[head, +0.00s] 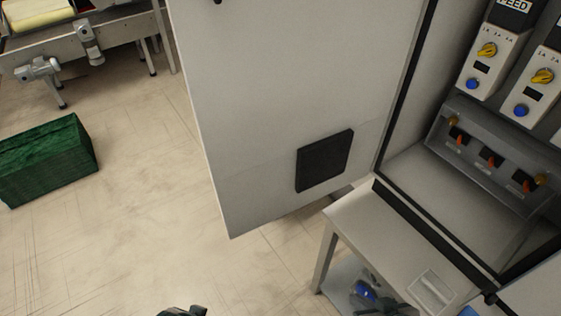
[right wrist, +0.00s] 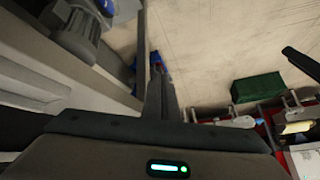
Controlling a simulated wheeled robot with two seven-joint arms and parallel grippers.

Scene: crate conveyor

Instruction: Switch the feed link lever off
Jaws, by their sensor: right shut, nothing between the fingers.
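The cabinet at the right of the head view holds a sloped grey panel (head: 470,165) with a row of orange-red levers: a left one (head: 461,139), a middle one (head: 490,161) and a right one (head: 526,186). Their labels are too small to read, so I cannot tell which is the feed link lever or how it is set. My right gripper (right wrist: 158,92) is shut and empty in the right wrist view. A dark gripper part shows at the bottom edge of the head view, well left of and apart from the panel. My left gripper cannot be made out.
The cabinet door (head: 290,90) stands open left of the panel. Above the panel are a FEED module (head: 491,60) with a yellow knob and blue button, and a similar module. A small table (head: 385,235) stands below. A green crate (head: 45,160) lies on clear floor.

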